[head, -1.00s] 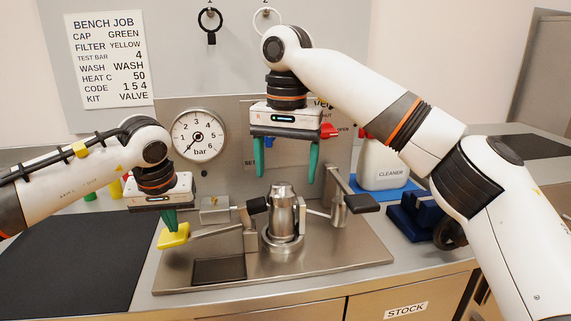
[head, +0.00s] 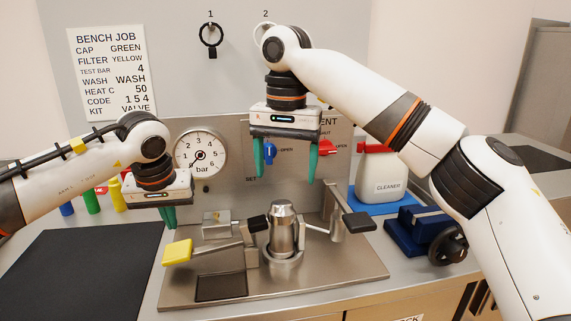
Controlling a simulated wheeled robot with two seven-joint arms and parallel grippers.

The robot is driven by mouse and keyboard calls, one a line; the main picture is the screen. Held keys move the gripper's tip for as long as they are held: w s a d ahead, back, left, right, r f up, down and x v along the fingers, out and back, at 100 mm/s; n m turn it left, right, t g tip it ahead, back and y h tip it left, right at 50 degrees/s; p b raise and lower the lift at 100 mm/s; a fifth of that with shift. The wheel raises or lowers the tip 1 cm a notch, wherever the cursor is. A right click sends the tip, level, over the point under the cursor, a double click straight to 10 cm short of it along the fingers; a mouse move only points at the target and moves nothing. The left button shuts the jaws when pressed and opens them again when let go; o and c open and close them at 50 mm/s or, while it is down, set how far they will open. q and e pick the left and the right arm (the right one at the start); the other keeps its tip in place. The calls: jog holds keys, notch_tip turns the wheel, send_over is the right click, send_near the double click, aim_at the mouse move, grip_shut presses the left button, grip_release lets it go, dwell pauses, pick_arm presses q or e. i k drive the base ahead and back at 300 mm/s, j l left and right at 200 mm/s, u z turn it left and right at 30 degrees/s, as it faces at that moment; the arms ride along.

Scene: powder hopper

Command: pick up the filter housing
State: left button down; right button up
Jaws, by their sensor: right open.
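The metal cylindrical housing (head: 283,232), which I take as the filter housing, stands upright in a round seat on the steel plate (head: 330,279). My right gripper (head: 285,178) is open and empty above it, pointing down, with its green fingers apart. My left gripper (head: 169,226) hangs at the left, just above a yellow-padded lever (head: 177,252). Its fingers look together, with nothing seen between them. The black-ended arm (head: 258,223) is close beside the housing's left side.
Another black-ended lever (head: 359,222) stands right of the housing. Behind are a gauge (head: 200,154), a blue valve handle (head: 270,153) and a red one (head: 327,148). A cleaner bottle (head: 380,175) and a blue vise (head: 420,230) are at the right. The dark mat (head: 80,270) is clear.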

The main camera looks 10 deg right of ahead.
aim_at(281, 247)
jog(key=k, duration=1)
